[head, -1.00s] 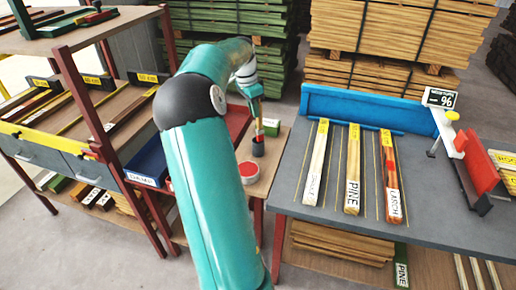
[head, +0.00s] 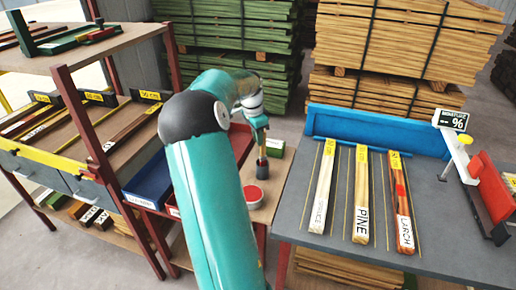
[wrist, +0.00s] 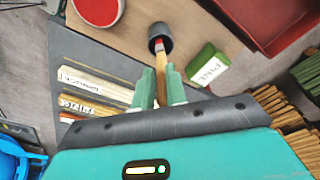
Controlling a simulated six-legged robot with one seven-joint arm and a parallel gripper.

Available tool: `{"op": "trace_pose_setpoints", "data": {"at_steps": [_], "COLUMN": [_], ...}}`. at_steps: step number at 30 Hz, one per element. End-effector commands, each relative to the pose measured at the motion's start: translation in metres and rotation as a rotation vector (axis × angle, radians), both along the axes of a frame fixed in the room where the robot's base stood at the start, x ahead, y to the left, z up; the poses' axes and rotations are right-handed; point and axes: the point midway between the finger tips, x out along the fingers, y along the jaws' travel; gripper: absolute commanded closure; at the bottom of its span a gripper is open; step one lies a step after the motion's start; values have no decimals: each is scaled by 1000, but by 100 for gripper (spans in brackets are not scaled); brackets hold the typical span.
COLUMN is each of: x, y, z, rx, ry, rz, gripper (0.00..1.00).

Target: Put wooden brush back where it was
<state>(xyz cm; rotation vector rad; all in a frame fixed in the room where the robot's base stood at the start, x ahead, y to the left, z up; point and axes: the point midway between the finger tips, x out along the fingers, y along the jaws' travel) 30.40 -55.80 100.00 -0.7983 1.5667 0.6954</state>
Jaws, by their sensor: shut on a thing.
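My gripper (wrist: 161,88) is shut on the wooden brush (wrist: 160,66), a light wooden handle with a red band near its far end. In the wrist view the brush's far end meets the mouth of a dark round cup (wrist: 153,30); how deep it sits inside is hidden. In the head view my gripper (head: 259,124) is above the same cup (head: 262,171), with the brush (head: 261,143) running down to it, nearly upright.
A round red-topped tin (head: 253,194) stands close to the cup, with a green PINE block (head: 275,147) on its other side. A red tray (wrist: 258,35) lies beyond. The grey table (head: 330,253) with labelled wood strips is at the right, shelving (head: 88,105) at the left.

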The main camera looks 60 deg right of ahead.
Motion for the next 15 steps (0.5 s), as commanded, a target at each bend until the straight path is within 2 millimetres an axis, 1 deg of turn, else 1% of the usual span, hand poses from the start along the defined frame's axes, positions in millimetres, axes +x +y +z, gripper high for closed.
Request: {"op": "trace_pose_setpoints", "data": {"at_steps": [3, 7, 9, 15], "x": [0, 0, 1, 2], "y": [0, -1, -2, -4], "z": [-19, -39, -43, -43], "rx": [3, 1, 0, -1], "ry": [1, 2, 1, 0], "rz": [-1, 0, 0, -1], "gripper": [100, 100, 100, 100]}}
